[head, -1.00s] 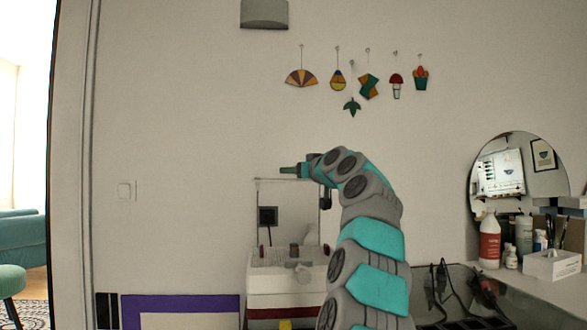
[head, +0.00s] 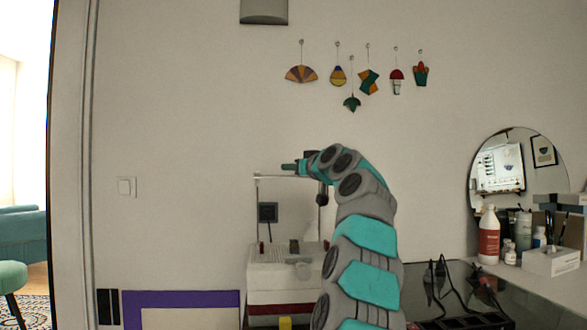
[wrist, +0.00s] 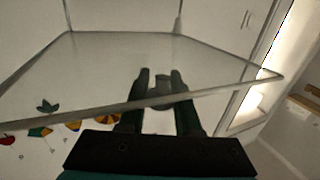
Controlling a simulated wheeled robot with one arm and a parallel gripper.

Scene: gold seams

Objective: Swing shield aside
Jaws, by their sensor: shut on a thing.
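The shield is a clear panel with a pale top edge (head: 272,176), standing above a white box-shaped machine (head: 285,285) in the head view. In the wrist view the clear pane spans most of the picture, with its thick rim (wrist: 60,116) crossing in front of the wall. My gripper (head: 289,167) is at the shield's top edge in the head view. In the wrist view its two dark fingers (wrist: 162,80) are shut around a small grey piece at the shield. The exact contact is dim and partly hidden.
Glass ornaments (head: 352,103) hang on the wall. A purple-edged frame (head: 180,299) is low at left.

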